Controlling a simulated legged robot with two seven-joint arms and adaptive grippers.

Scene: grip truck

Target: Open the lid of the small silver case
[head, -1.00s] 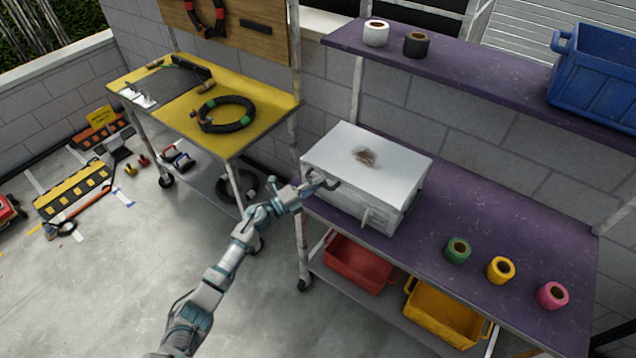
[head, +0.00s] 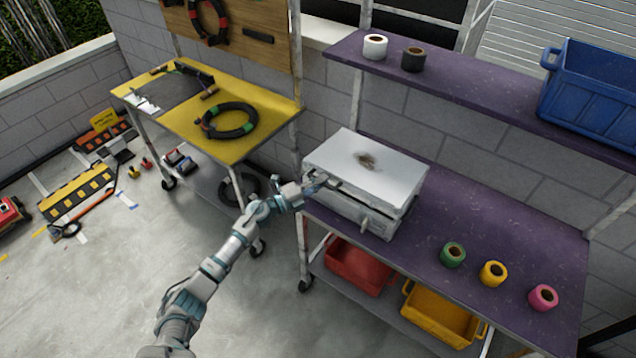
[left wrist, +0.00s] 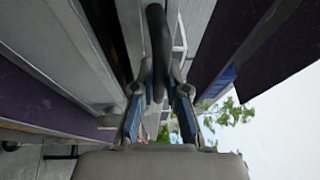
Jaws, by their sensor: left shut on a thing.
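The small silver case (head: 385,178) sits on the purple workbench with a brown smudge on its top. Its lid lies nearly flat, with a dark seam showing between lid and body on the near side. A pale handle (head: 364,225) sticks out of its front. My left gripper (head: 318,184) is at the case's left front edge, at lid height. In the left wrist view my left gripper (left wrist: 158,92) is shut on a dark rounded bar (left wrist: 156,35), which looks like a handle of the case. The exact contact is small in the head view. My right gripper is out of view.
Green (head: 453,254), yellow (head: 493,273) and pink (head: 543,297) tape rolls stand on the purple workbench (head: 480,215) to the right. A purple shelf (head: 450,83) hangs above and behind. Red (head: 355,268) and yellow (head: 440,318) bins sit below.

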